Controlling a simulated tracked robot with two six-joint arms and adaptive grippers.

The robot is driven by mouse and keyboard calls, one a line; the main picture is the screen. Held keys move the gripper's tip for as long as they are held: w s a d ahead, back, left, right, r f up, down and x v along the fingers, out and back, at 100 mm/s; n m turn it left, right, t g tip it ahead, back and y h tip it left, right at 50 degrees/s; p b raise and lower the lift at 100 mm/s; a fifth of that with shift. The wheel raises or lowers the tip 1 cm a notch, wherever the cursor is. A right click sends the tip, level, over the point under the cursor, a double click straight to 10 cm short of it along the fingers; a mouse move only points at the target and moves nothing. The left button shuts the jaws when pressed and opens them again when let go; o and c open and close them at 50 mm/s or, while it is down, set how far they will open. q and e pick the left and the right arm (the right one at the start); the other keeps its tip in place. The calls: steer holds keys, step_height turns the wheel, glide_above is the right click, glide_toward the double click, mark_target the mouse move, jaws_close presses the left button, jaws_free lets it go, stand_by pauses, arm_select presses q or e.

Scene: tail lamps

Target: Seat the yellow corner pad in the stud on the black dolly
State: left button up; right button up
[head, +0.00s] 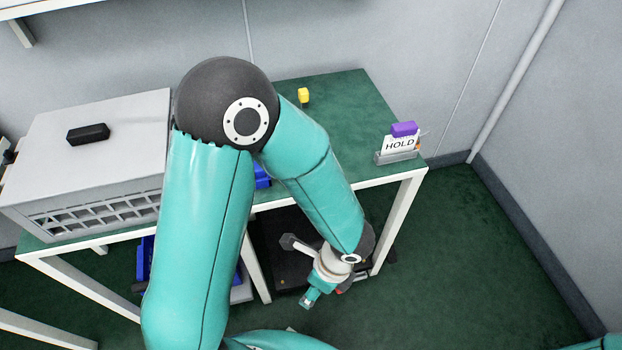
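A small yellow piece (303,96) stands on the green table top near its back edge; it may be the corner pad, but it is too small to be sure. A black dolly (277,262) sits low under the table, partly hidden by the table leg and my arm. I cannot make out its stud. My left arm comes up from the lower left, bends at the elbow and reaches down in front of the table. My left gripper (310,298) is low, in front of the dolly; its fingers are too small to read. My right gripper is out of view.
A grey slatted crate (95,190) with a black block (88,134) on top fills the table's left part. A HOLD card (400,145) with a purple block (404,129) stands at the right corner. Blue bins (146,258) are below. The green floor at right is clear.

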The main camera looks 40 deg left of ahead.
arm_select(q)
steer(key=w+a+r+m+t+y+b, duration=0.35)
steer(key=w+r+t, duration=0.2)
steer(key=r, duration=0.35)
steer(key=w+a+r+m+t+y+b, duration=0.25)
steer(key=w+r+m+t+y, duration=0.3)
steer(key=r, duration=0.35)
steer(key=shift+g+h, duration=0.3)
steer(key=shift+h, duration=0.2)
steer(key=b+x, duration=0.1)
steer(key=x, duration=0.9)
steer(key=b+x, duration=0.1)
steer(key=x, duration=0.5)
steer(key=shift+w+d+f+b, duration=0.15)
steer(key=shift+w+d+b, duration=0.05)
steer(key=shift+w+b, duration=0.1)
steer(key=c, duration=1)
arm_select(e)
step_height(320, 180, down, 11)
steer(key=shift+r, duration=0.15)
